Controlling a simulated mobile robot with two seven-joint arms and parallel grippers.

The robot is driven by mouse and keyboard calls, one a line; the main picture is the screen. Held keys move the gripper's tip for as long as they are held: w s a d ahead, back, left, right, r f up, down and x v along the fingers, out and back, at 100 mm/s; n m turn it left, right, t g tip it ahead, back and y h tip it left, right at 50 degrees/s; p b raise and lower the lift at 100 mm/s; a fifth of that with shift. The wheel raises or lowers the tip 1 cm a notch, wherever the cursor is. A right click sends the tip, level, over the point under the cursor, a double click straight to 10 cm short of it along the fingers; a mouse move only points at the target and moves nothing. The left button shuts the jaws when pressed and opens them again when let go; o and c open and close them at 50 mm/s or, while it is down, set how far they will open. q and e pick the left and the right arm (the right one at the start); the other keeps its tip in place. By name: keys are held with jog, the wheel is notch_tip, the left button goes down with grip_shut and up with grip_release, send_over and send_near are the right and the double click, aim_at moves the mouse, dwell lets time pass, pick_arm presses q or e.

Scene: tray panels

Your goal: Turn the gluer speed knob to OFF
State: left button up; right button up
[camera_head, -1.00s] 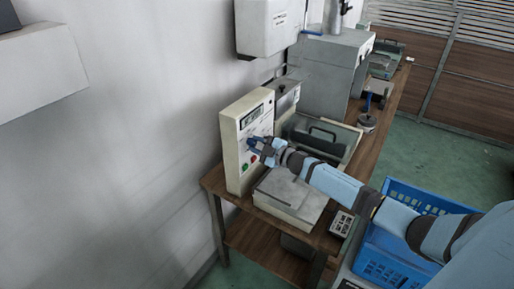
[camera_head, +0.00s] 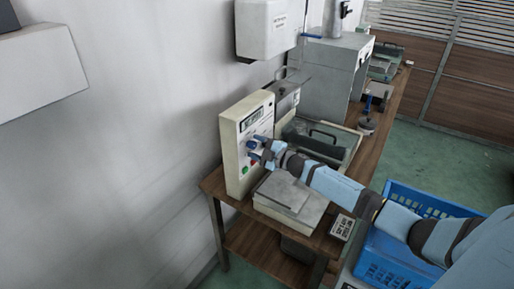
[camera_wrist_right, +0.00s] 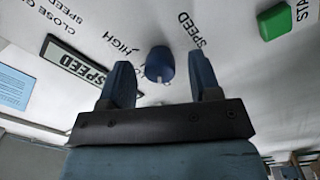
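The cream gluer control box (camera_head: 232,157) stands upright at the left end of the bench, its panel facing right. Its blue round speed knob (camera_head: 252,146) shows just left of my right gripper (camera_head: 264,150). In the right wrist view the knob (camera_wrist_right: 159,62) lies between and slightly beyond the two open blue fingers (camera_wrist_right: 160,68), with gaps on both sides. The knob's white mark is at its lower edge, toward the gripper. "HIGH" and "SPEED" are printed around it. Lettering between the fingers is partly hidden and unreadable. My left gripper is not seen.
A green START button (camera_wrist_right: 275,22) and a SPEED display (camera_wrist_right: 75,65) are on the same panel. A flat grey-lidded unit (camera_head: 290,192) sits below my right arm. A blue crate (camera_head: 400,245) stands at the right, beside the bench. A white dispenser hangs on the wall above.

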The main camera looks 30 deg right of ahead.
jog(key=shift+s+d+f, duration=0.1)
jog(key=shift+s+d, duration=0.1)
jog(key=shift+s, duration=0.15)
jog(key=b+v, duration=0.1)
jog(key=v, duration=0.5)
jog(key=shift+s, duration=0.35)
jog(key=shift+d, duration=0.1)
